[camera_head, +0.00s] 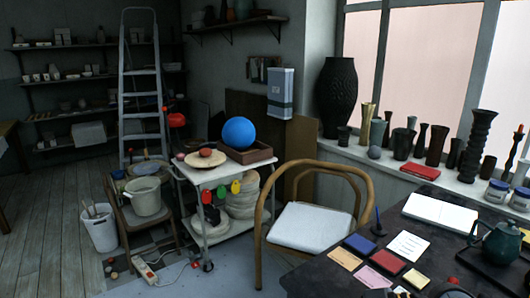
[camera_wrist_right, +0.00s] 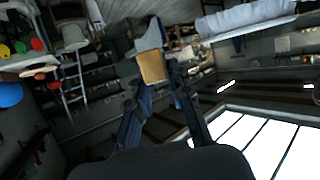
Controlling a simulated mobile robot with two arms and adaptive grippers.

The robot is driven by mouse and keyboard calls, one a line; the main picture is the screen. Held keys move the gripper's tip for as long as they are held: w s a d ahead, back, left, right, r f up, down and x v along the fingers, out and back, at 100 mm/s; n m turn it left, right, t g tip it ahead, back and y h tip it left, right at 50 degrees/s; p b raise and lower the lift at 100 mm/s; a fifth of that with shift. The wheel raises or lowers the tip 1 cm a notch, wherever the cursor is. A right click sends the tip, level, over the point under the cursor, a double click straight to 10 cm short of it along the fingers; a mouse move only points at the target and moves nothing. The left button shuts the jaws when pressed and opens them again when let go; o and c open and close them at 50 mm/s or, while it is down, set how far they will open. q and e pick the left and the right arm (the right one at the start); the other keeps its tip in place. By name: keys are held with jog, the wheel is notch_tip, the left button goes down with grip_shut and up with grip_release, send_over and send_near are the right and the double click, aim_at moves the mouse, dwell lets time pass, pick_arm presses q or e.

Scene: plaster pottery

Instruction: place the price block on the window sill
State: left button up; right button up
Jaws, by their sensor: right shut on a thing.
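My right gripper (camera_wrist_right: 156,84) shows in the right wrist view, its two dark fingers closed on a small tan block (camera_wrist_right: 152,66), which I take to be the price block. The block sits at the fingertips, its flat face toward the camera, with nothing seen touching it but the gripper. The window sill (camera_head: 452,186) runs along the right side of the head view, below the window. Many dark vases and a flat red block (camera_head: 420,170) stand or lie on it. My left gripper is in neither view.
A dark table (camera_head: 335,278) in front of the sill holds a white book (camera_head: 442,212), coloured cards and a teapot (camera_head: 501,243). A wooden chair (camera_head: 310,226) stands left of it. A trolley (camera_head: 225,176) with a blue ball (camera_head: 239,132) is further left. The sill is crowded, with narrow gaps.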

jog(key=s+d+f+m+t+h, duration=0.2)
jog(key=d+f+m+t, duration=0.1)
jog(key=d, duration=0.6)
jog(key=shift+s+d+f+m+t, duration=0.25)
jog(key=shift+d+m+t, duration=0.1)
jog(key=shift+m+t, duration=0.3)
jog(key=shift+w, duration=0.1)
